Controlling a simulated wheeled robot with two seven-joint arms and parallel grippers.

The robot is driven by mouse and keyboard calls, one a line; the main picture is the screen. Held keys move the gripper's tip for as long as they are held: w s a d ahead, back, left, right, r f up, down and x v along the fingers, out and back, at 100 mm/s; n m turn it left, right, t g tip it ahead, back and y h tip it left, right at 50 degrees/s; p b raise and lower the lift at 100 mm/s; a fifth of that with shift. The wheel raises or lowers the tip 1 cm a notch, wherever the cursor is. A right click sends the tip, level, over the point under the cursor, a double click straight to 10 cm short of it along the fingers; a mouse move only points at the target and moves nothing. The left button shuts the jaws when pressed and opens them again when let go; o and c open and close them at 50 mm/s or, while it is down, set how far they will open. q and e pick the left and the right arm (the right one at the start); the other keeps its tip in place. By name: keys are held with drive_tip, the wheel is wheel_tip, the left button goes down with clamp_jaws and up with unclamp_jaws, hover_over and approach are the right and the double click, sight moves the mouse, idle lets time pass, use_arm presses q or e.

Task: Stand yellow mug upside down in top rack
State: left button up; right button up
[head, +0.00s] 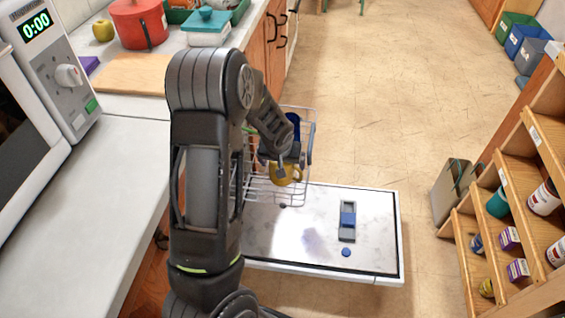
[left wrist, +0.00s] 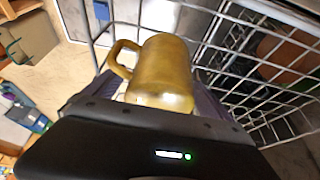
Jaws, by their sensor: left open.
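The yellow mug (head: 287,175) is at the wire top rack (head: 266,190), partly hidden by my left gripper (head: 282,168) in the head view. In the left wrist view the mug (left wrist: 163,70) lies between the fingers of my left gripper, with its handle to the left. The gripper is open around it. The rack's wires (left wrist: 215,32) run behind and to the right of the mug. I cannot tell for certain which end of the mug is down or whether it rests on the wires. My right gripper is not in view.
A dark blue item (head: 293,122) stands in the rack's far part.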

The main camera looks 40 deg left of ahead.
use_arm(q)
drive_tip(key=v, duration=0.7)
drive_tip(key=shift+s+r, duration=0.2)
drive_tip(key=shift+r, duration=0.15)
drive_tip(key=shift+d, duration=0.1)
idle(0.4)
